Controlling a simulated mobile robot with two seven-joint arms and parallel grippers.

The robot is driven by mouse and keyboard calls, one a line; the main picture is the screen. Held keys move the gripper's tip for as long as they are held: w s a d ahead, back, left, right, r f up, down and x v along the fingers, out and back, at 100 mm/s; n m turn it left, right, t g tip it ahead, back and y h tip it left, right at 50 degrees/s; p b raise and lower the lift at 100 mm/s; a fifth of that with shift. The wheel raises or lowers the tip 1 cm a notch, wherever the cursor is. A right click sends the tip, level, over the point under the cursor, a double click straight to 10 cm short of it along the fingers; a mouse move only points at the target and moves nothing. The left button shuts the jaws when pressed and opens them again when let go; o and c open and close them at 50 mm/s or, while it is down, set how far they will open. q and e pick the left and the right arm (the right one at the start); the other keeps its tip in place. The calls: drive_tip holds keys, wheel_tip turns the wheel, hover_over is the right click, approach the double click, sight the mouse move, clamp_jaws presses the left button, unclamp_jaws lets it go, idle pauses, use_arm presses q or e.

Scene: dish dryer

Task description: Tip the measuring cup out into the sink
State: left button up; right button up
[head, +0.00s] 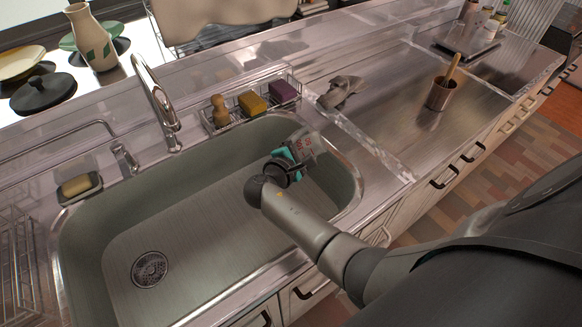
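The measuring cup (314,145) is clear with red markings. It is at the right end of the sink (190,225), by the back right of the basin, and looks tilted. My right gripper (291,160), with teal fingers, comes in from the right and appears shut on the cup. The wrist hides part of the grip and of the cup. I cannot tell whether anything is in the cup. The sink floor is bare around the drain (149,269). My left gripper is not in view.
A faucet (160,105) rises behind the sink. A wire caddy with a brush (220,110) and two sponges (252,103) (284,92) stands at the back rim. A soap dish (76,187) is at left. A utensil cup (440,93) stands on the right counter.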

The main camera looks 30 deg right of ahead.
drive_tip(key=shift+w+a+r+n+h+b, duration=0.25)
drive_tip(key=shift+a+n+h+b, duration=0.1)
drive_tip(key=shift+n+h+b, duration=0.3)
drive_tip(key=shift+w+a+r+n+h+b, duration=0.1)
drive_tip(key=shift+a+r+n+h+b, duration=0.25)
drive_tip(key=shift+n+h, duration=0.45)
idle(1.9)
drive_tip(key=shift+f+t+y, duration=0.1)
drive_tip(key=shift+t+y, duration=0.15)
drive_tip(key=shift+t, duration=0.05)
idle(0.5)
